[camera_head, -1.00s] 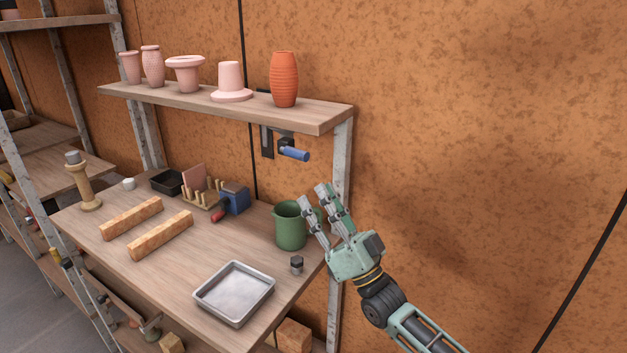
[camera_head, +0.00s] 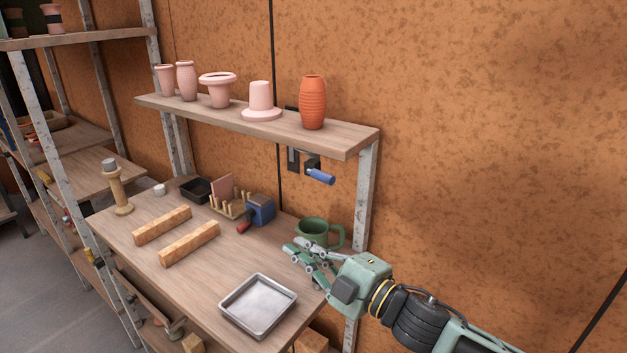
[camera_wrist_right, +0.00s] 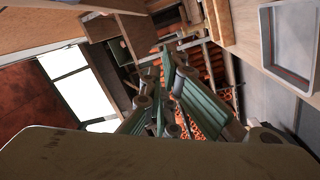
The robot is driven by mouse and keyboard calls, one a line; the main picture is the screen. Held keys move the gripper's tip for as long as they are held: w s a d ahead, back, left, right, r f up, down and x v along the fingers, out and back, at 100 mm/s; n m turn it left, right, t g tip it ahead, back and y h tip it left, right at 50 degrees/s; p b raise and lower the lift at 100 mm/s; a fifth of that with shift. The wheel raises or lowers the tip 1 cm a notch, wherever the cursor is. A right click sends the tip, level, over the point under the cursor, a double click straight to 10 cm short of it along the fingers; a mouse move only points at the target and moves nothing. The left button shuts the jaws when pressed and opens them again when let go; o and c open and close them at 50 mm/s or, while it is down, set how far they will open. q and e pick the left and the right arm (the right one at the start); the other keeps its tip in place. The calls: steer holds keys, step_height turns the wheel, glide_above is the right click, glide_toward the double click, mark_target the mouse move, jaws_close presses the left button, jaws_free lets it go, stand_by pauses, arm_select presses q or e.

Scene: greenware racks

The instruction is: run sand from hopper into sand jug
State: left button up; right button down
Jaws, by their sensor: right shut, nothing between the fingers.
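The green jug (camera_head: 312,230) with a side handle stands upright at the right end of the work table, below the upper shelf. My right gripper (camera_head: 298,252) points left in front of it and hides its lower part. The fingers look empty and shut, and I cannot tell whether they touch the jug. In the right wrist view the fingers (camera_wrist_right: 168,95) are close together with nothing between them. A blue handle (camera_head: 320,176) on a dark bracket is fixed under the shelf, above the jug. I cannot make out a hopper for certain. My left gripper is not in view.
A metal tray (camera_head: 259,305) lies at the table's front; it also shows in the right wrist view (camera_wrist_right: 267,42). Two blocks (camera_head: 190,243), a blue tool (camera_head: 261,210) and a black box (camera_head: 196,190) are farther left. The shelf (camera_head: 345,141) above holds an orange vase (camera_head: 313,102) and pink pots.

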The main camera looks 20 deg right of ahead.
mark_target(321, 176)
steer(key=s+d+r+n+t+h+p, duration=0.1)
steer(key=s+d+r+n+h+p, duration=0.1)
steer(key=s+d+r+n+h, duration=0.25)
steer(key=w+r+p, duration=0.2)
steer(key=w+p, duration=0.3)
steer(key=w, duration=0.6)
steer(key=shift+w+r, duration=0.3)
steer(key=shift+r, duration=0.1)
steer(key=shift+a, duration=0.1)
steer(key=shift+w+d+r, duration=0.15)
steer(key=shift+d+r, duration=0.05)
steer(key=shift+d, duration=0.75)
